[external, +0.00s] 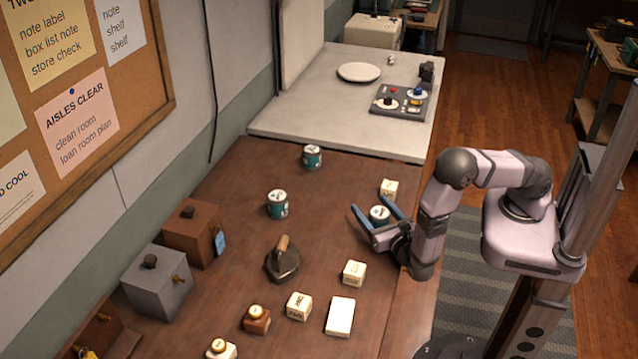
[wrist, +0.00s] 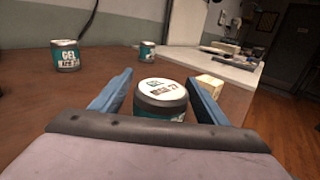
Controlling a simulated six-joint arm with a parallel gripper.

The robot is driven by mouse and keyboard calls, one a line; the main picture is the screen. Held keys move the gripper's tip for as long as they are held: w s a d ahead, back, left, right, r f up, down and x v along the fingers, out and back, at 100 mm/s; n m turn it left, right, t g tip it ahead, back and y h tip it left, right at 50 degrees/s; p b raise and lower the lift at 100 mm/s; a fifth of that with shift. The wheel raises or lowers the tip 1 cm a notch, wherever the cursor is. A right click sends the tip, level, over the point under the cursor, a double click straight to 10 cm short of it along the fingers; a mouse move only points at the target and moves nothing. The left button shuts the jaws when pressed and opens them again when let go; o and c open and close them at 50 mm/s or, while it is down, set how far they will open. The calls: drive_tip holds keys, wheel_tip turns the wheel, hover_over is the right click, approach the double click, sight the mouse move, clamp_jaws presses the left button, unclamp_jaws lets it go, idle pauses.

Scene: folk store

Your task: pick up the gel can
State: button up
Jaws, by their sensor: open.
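A gel can (external: 379,214) with a white lid and teal side stands upright on the brown table. My gripper (external: 376,210) is open, with its blue fingers on either side of this can. In the wrist view the can (wrist: 161,98) sits between the two fingers (wrist: 158,95), with gaps at both sides; its lower part is hidden by my gripper body. Two similar teal cans stand farther off, one at the middle left (external: 277,204) and one near the back edge (external: 312,157). The left one's label reads GEL in the wrist view (wrist: 66,56).
A cream block (external: 389,188) stands just behind the can. An iron (external: 283,261), several cream blocks (external: 354,272), a white block (external: 340,317) and brown and grey boxes (external: 158,282) are nearer the front and left. The table between the cans is clear.

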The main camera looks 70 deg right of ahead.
drive_tip(key=c, duration=1.2)
drive_tip(key=shift+r, duration=0.15)
wheel_tip(320, 180, up, 10)
drive_tip(key=shift+f+b, duration=0.25)
drive_tip(key=shift+b, duration=0.45)
